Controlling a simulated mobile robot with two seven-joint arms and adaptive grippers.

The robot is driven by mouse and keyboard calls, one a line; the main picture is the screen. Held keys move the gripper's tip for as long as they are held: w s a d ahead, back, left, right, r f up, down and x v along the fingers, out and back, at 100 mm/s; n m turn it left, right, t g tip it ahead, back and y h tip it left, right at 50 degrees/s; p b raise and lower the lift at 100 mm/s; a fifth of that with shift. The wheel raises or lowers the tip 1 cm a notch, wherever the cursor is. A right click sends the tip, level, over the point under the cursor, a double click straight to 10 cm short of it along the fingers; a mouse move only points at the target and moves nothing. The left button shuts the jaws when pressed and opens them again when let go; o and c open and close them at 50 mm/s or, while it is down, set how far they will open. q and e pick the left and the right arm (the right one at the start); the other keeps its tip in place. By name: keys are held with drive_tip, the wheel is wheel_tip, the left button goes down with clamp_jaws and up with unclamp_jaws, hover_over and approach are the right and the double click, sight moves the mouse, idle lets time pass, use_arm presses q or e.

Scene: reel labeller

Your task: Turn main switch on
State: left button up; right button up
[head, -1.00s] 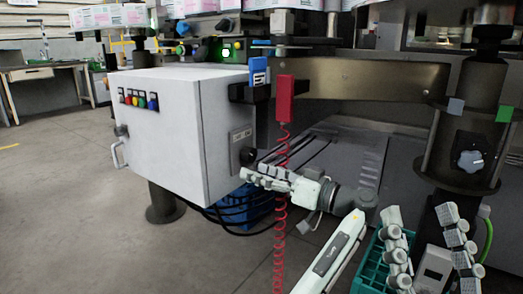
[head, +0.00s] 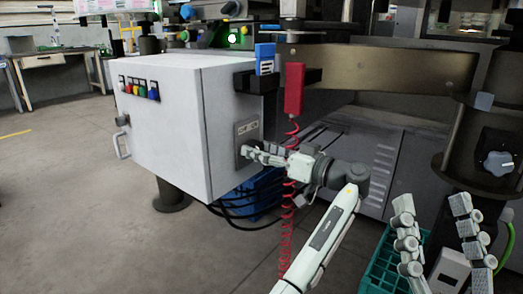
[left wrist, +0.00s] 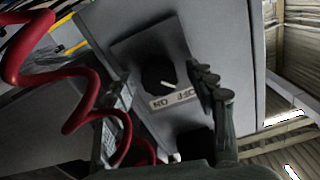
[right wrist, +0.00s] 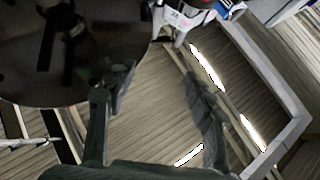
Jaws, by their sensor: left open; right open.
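The main switch is a black rotary knob (left wrist: 158,72) on a grey plate, with an OFF/ON label (left wrist: 172,99) that appears upside down in the left wrist view. Its white mark points towards the label, apparently nearer the OFF end. The plate (head: 247,129) is on the right side of the white cabinet (head: 190,120); my left gripper hides the knob in the head view. My left gripper (head: 252,153) is open at the plate, its fingers either side of the knob in the left wrist view (left wrist: 158,84); contact cannot be told. My right gripper (head: 432,202) is open and empty.
A red coiled cord (head: 288,205) hangs from a red handle (head: 294,88) close by my left gripper. A blue crate (head: 255,195) and cables are below the cabinet. A teal crate (head: 378,262) lies beside my right gripper. The floor at left is clear.

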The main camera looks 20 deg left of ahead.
use_arm(q)
drive_tip(key=c, duration=1.2)
drive_tip(key=shift+o, duration=0.2)
